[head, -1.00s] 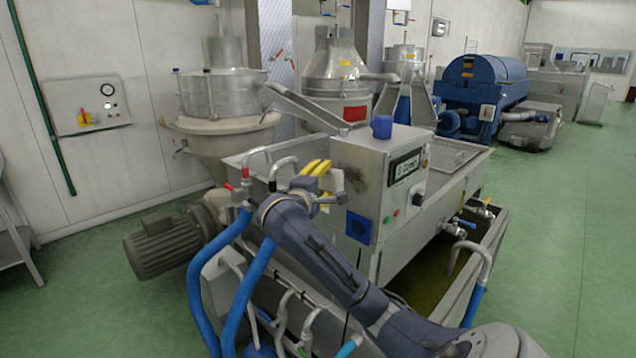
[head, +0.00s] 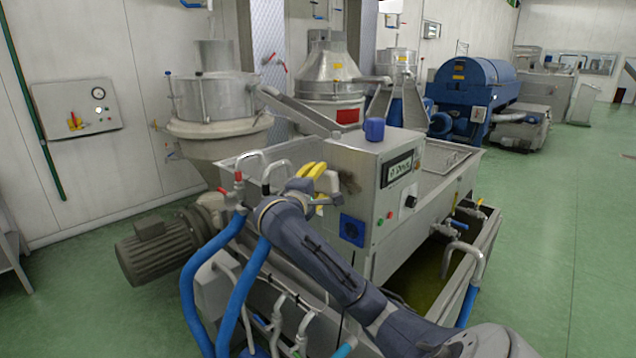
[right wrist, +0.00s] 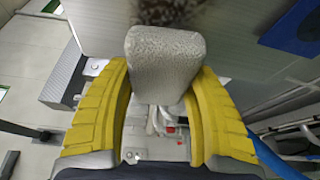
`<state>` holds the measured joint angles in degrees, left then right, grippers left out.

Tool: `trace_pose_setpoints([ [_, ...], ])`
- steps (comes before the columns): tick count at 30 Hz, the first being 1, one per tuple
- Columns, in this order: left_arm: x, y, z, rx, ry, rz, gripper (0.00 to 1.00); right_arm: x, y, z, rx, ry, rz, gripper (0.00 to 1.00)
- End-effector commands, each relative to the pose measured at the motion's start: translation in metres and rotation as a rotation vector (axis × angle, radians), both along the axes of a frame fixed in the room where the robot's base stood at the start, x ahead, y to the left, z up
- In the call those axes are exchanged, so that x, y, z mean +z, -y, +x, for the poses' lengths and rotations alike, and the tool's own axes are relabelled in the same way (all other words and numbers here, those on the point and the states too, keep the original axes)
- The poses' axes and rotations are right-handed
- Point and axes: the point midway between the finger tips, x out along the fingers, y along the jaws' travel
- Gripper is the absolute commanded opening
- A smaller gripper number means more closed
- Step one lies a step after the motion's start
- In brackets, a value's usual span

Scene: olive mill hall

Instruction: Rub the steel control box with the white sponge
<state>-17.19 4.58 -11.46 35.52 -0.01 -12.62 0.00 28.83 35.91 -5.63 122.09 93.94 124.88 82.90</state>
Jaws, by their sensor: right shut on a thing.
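The steel control box (head: 365,160) stands in the middle of the head view, with a display and knobs on its right face. A dark smudge (head: 350,181) marks its near face; it also shows at the top of the right wrist view (right wrist: 178,12). My right gripper (head: 322,184) is at the left edge of that face. Its yellow fingers are shut on the white sponge (right wrist: 163,62), which points at the face beside the smudge. The sponge overlaps the smudge in the wrist view; I cannot tell if it touches the steel. My left gripper is not in view.
A blue mug (head: 374,129) stands on top of the box, close to the gripper. A blue socket (head: 352,229) sits low on the near face. Blue hoses (head: 212,270) and red-handled valves are left of my arm. Green floor (head: 560,230) is clear at right.

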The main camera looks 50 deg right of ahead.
Motion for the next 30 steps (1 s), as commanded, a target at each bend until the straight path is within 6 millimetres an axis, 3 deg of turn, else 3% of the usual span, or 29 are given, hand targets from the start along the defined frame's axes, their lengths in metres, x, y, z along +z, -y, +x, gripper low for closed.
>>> trace_pose_setpoints([
  [30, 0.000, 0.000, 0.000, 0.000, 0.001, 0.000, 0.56, 0.000, 0.018, -0.001, -0.002, -0.001, -0.001, 0.33],
])
